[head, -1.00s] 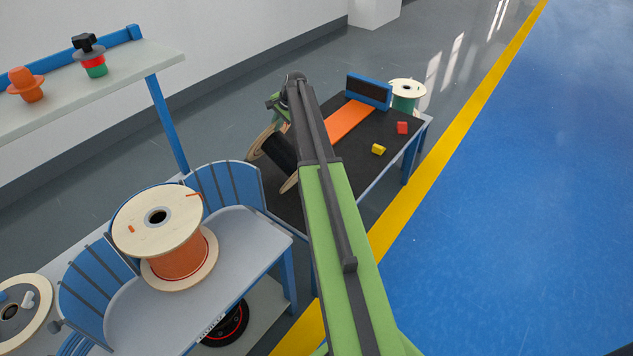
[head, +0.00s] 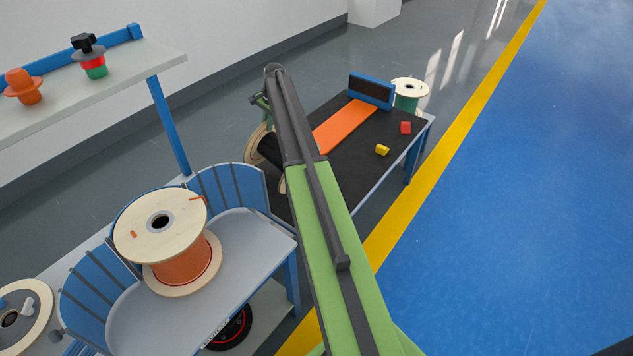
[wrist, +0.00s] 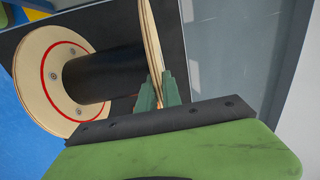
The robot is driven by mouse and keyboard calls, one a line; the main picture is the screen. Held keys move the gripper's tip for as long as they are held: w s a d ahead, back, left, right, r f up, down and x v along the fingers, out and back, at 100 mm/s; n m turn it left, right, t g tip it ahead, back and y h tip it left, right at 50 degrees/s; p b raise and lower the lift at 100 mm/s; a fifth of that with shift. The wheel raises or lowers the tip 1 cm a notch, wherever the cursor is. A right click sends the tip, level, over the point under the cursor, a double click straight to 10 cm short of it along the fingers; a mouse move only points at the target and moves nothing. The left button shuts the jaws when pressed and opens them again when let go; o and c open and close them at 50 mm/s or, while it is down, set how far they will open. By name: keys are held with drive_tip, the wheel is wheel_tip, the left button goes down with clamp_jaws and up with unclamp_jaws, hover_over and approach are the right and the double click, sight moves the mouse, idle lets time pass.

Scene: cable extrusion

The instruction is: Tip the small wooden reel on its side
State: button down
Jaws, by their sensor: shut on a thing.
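The small wooden reel has pale wooden flanges and a black barrel. In the head view its far-left flange (head: 254,146) shows beside my arm, and much of the reel is hidden behind the arm. In the wrist view the barrel (wrist: 104,73) runs sideways between a broad flange with a red ring (wrist: 45,75) and a second flange (wrist: 151,45) seen nearly edge-on. My gripper (wrist: 158,92) is shut on the rim of that second flange. The reel is tipped over, its axis near level; I cannot tell whether both flanges touch the bench.
The reel is at the black-topped bench (head: 350,175), which bears an orange strip (head: 345,127), a yellow block (head: 382,150) and a red block (head: 405,128). A large orange-wound reel (head: 183,265) stands on the nearer grey cart. A shelf (head: 130,62) is at left.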

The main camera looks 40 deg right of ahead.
drive_tip(key=shift+s+d, duration=0.15)
drive_tip(key=shift+s, duration=0.05)
drive_tip(key=c, duration=1.4)
unclamp_jaws()
drive_tip(key=shift+w, duration=0.1)
drive_tip(key=shift+c, duration=0.2)
drive_tip(key=p+v, duration=1.6)
drive_tip(key=v, duration=0.1)
drive_tip(key=shift+r+p, duration=0.15)
drive_tip(key=shift+p, duration=0.25)
